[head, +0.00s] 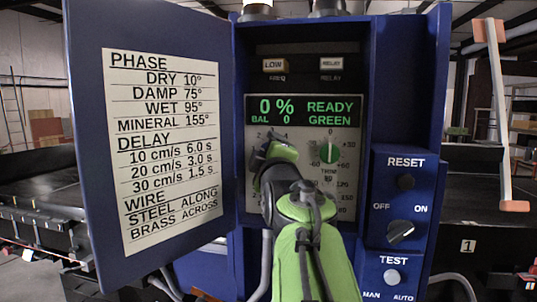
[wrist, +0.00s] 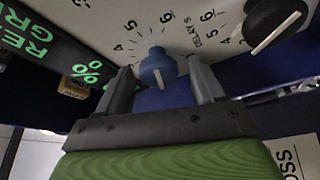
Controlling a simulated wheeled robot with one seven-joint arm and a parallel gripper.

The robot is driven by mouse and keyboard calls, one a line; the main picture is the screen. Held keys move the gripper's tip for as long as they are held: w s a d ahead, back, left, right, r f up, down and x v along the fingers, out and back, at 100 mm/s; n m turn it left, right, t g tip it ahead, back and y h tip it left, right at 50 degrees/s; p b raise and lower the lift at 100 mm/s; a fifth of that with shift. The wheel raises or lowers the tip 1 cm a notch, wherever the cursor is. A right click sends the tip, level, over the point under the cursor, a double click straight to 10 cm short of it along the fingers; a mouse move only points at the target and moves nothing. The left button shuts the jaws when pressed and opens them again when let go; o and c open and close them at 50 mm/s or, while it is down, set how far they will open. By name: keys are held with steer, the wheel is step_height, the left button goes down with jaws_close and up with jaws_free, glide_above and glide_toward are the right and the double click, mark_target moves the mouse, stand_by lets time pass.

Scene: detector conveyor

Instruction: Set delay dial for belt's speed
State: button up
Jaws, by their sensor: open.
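A blue dial (wrist: 158,68) with a short pale pointer line sits on the white panel in the wrist view. The pointer runs toward the picture's bottom. Numbers ring the dial, and the label "DELAY s" (wrist: 208,37) lies between it and a dark knob (wrist: 272,20). My gripper (wrist: 159,76) is open, one finger on each side of the blue dial. I cannot tell whether the fingers touch it. In the head view my gripper (head: 262,152) is at the panel's left part and hides the dial. The door chart (head: 158,150) lists delay: 10 cm/s 6.0 s, 20 cm/s 3.0 s, 30 cm/s 1.5 s.
The display (head: 305,111) reads 0%, BAL 0, READY GREEN. A green trim dial (head: 328,153) sits to the right. The open cabinet door (head: 85,130) stands left.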

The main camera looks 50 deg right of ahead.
steer(key=b+v, duration=0.4)
steer(key=v, duration=1.2)
steer(key=shift+w+d+f, duration=0.1)
